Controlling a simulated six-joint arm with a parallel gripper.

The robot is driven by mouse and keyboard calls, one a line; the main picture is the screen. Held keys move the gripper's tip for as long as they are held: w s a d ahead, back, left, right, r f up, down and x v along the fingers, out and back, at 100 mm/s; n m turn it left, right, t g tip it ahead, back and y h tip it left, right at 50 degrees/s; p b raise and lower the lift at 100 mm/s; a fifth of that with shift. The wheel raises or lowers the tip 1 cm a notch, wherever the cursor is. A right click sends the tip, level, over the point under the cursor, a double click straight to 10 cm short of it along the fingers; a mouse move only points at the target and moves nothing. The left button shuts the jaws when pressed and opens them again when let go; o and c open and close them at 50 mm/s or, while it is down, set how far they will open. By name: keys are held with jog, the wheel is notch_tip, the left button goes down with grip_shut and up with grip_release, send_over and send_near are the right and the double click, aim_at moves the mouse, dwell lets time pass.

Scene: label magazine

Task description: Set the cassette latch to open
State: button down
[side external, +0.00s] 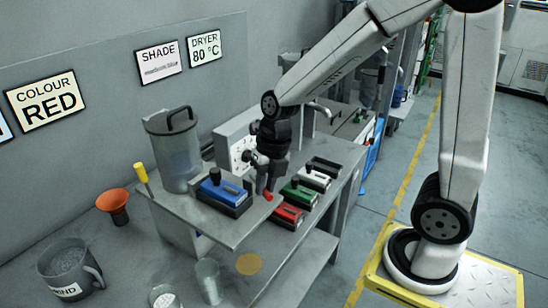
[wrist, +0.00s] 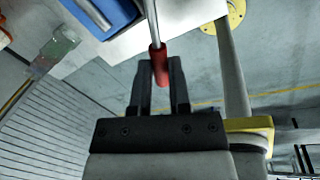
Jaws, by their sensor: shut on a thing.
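The cassette latch shows as a metal rod with a red grip (wrist: 158,62) in the wrist view. The red grip also shows in the side view (side external: 268,196), at the right edge of the raised grey shelf. My gripper (wrist: 159,78) is shut on the red grip, with one finger on each side of it. In the side view my gripper (side external: 263,187) points down beside the blue cassette (side external: 225,188), which sits on the shelf to its left. The blue cassette also shows at the top of the wrist view (wrist: 103,14). I cannot tell the latch's setting.
Red (side external: 288,215), green (side external: 300,194) and white (side external: 314,178) cassettes stand close on the right. A grey canister (side external: 174,155) stands behind the blue cassette. An orange funnel (side external: 114,204), a mug (side external: 70,272) and glass jars (side external: 208,283) are at the left and front.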

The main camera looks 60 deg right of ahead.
jog(key=c, duration=0.6)
grip_release()
jog(key=shift+r, duration=0.1)
jog(key=shift+s+d+r, duration=0.1)
jog(key=shift+d+r, duration=0.15)
jog(key=shift+r, duration=1)
jog(key=shift+s+d+r, duration=0.1)
jog(key=shift+d+r, duration=0.1)
jog(key=shift+r, duration=1.1)
jog(key=shift+s+d+r, duration=0.1)
jog(key=shift+d+r, duration=0.15)
jog(key=shift+r, duration=1)
